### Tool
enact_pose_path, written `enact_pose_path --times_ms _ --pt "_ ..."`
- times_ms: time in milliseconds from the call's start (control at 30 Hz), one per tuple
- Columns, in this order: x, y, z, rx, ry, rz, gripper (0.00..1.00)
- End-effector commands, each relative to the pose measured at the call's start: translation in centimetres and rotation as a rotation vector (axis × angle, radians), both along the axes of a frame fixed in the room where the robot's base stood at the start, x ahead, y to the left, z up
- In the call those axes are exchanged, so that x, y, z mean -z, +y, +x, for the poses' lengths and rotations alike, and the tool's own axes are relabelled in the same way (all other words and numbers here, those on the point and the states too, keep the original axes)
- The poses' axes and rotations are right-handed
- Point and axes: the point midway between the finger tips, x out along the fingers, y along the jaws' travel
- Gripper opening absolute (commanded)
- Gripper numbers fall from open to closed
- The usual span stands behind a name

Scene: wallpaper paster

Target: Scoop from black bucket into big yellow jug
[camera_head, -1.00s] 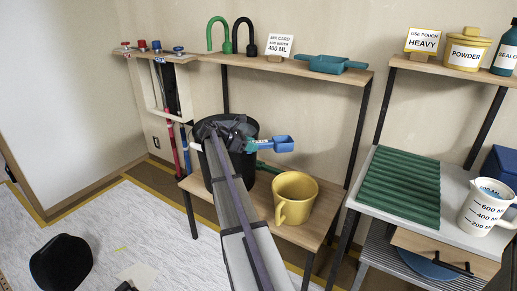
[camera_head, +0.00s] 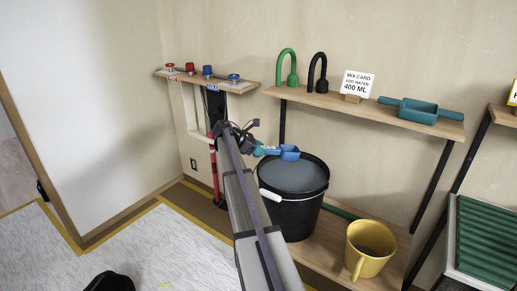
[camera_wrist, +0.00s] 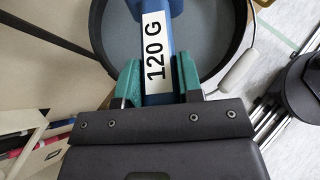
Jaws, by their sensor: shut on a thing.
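The black bucket (camera_head: 290,215) stands on the low wooden shelf, with grey-blue contents (camera_head: 292,175) visible inside. My gripper (camera_head: 262,151) is shut on the handle of a blue scoop (camera_head: 289,153). The scoop is at the bucket's back rim in the head view, seemingly above its mouth; I cannot tell whether it holds anything. In the wrist view, the green fingertips (camera_wrist: 159,82) grip the handle beside a "120 G" label (camera_wrist: 155,50); the bucket's interior shows behind and the scoop's end is cut off. The big yellow jug (camera_head: 371,262) stands right of the bucket, its inside darker.
Taps (camera_head: 207,72) are on a left shelf. The bucket's white handle grip (camera_head: 270,195) hangs in front.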

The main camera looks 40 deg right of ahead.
Motion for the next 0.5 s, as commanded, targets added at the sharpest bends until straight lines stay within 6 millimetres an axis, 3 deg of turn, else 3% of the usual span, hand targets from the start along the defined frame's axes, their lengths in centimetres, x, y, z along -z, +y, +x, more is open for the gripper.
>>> enact_pose_path --times_ms 500 --pt "5.6 -1.3 -0.8 0.000 -0.090 0.143 0.10"
